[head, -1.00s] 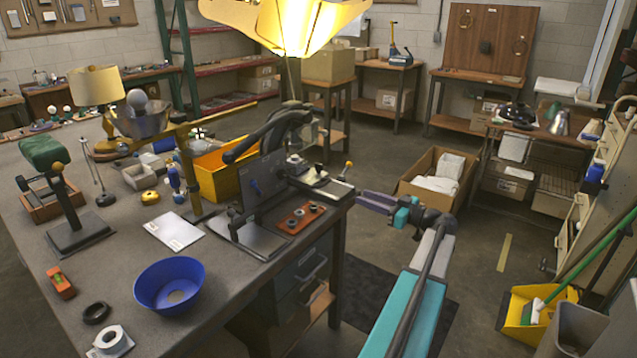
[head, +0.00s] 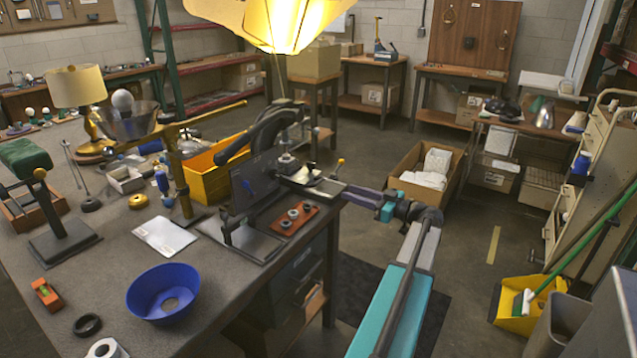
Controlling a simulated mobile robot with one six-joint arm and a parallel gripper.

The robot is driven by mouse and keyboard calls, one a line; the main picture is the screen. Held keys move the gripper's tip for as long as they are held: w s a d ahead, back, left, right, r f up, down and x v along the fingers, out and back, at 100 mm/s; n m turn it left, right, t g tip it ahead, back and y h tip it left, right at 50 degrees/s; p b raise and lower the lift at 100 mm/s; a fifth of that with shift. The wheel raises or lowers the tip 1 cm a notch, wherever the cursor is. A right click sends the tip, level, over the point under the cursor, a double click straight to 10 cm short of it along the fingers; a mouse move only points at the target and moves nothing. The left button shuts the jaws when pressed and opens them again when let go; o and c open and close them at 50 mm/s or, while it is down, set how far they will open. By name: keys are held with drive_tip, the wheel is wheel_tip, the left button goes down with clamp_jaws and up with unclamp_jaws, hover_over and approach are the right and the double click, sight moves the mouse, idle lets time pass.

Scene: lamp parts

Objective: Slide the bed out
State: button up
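A dark arbor-style press (head: 262,150) stands at the right edge of the grey workbench. Its bed (head: 314,182) is a flat plate on the press's right side, below the ram, with pale and dark parts on top. My gripper (head: 348,192), with purple fingers, comes in from the right at the bed's outer end. It is very close to the bed's edge; I cannot tell if it touches. The fingertips are too small to tell open from shut.
A red-brown tray with ring parts (head: 295,218) lies in front of the press. A yellow bin (head: 205,172) is behind it and a blue bowl (head: 163,292) sits front left. A lit lamp shade (head: 290,22) hangs above. A cardboard box (head: 408,182) stands on the floor.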

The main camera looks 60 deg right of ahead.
sight(319, 181)
drive_tip(key=o, duration=0.8)
drive_tip(key=shift+o, duration=0.2)
drive_tip(key=shift+w+p, duration=1.1)
drive_tip(key=shift+w, duration=5.85)
